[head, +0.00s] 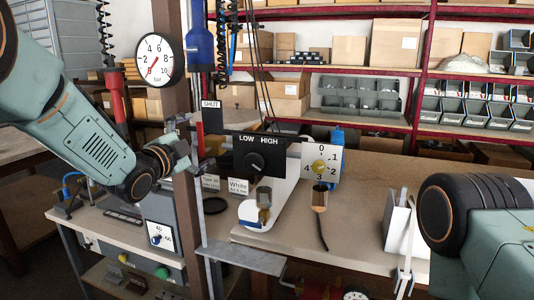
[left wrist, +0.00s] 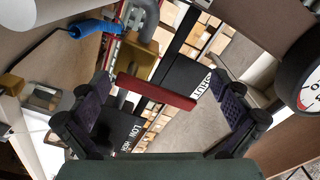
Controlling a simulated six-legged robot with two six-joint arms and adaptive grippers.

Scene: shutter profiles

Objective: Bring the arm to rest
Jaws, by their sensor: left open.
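My left arm comes in from the left in the head view. Its gripper (head: 190,152) is beside the brown post, near a red lever handle (head: 200,139) under the SHUT sign. In the left wrist view my left gripper (left wrist: 162,84) has its dark fingers spread wide. The red handle (left wrist: 155,92) shows across the gap between them, with no finger seen closed on it. Its depth relative to the fingertips is hard to tell. My right arm shows at the right edge of the head view; its gripper is not in view.
A round pressure gauge (head: 159,60) hangs on the post (head: 172,100) close to my left arm. A black LOW/HIGH panel (head: 255,153) and a white dial plate (head: 321,163) stand on the workbench (head: 370,185). Shelves with boxes line the back.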

